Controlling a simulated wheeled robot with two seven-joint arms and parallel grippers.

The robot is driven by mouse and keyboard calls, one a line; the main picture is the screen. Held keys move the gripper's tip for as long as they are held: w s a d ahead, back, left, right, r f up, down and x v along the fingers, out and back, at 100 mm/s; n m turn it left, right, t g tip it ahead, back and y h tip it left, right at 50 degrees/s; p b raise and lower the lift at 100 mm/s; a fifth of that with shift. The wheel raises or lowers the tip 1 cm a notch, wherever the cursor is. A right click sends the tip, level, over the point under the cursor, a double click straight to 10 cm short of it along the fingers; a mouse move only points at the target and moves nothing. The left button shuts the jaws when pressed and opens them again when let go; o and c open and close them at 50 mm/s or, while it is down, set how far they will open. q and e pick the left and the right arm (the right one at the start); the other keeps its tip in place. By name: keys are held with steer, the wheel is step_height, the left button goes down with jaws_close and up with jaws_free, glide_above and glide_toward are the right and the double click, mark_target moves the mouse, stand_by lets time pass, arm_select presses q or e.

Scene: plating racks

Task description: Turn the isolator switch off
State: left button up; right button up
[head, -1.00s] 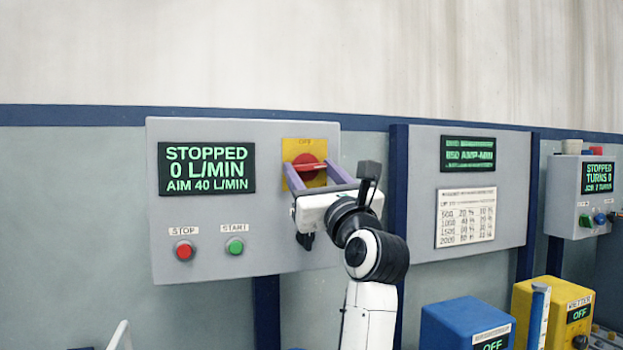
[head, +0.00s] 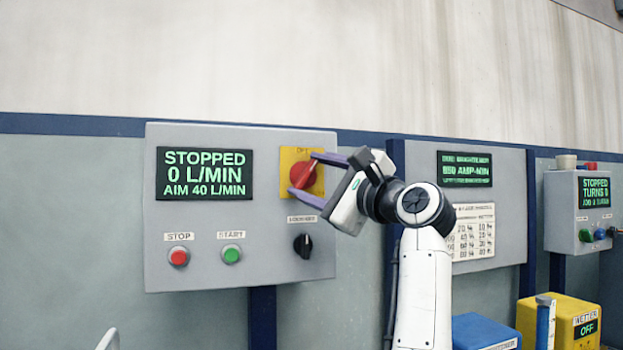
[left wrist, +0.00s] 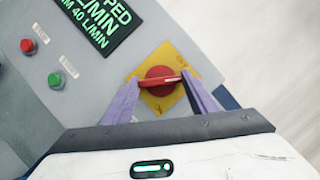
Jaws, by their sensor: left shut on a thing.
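The isolator switch is a red rotary knob (head: 304,175) with a raised bar handle on a yellow plate (head: 287,156), at the upper right of a grey panel. The bar stands tilted in the head view. My left gripper (head: 301,174) reaches in from the right and is shut on the handle, one purple finger at its upper right end, the other at its lower left. The left wrist view also shows the knob (left wrist: 160,80) between the fingers. The lettering on the plate is partly hidden or too small to read. My right gripper is not in view.
The panel (head: 220,270) has a display reading STOPPED 0 L/MIN (head: 204,174), a red stop button (head: 179,256), a green start button (head: 231,254) and a black knob (head: 303,245) below the switch. Another panel (head: 510,210) stands to the right. Blue and yellow boxes stand lower right.

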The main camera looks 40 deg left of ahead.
arm_select(q)
steer(key=shift+r+n+h+p, duration=0.2)
steer(key=shift+n+h+p, duration=0.15)
steer(key=shift+n, duration=0.75)
steer(key=shift+n+g+h+p, duration=0.25)
steer(key=shift+n+g+p, duration=0.2)
steer(key=shift+n, duration=0.45)
steer(key=shift+w+n+h+p, duration=0.1)
steer(key=shift+n+h+p, duration=0.5)
steer(key=shift+n, duration=0.9)
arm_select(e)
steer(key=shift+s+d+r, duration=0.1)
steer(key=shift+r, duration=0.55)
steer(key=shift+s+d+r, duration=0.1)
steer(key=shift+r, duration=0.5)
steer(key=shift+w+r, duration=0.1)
arm_select(q)
steer(key=o, duration=1)
steer(key=shift+o, duration=0.2)
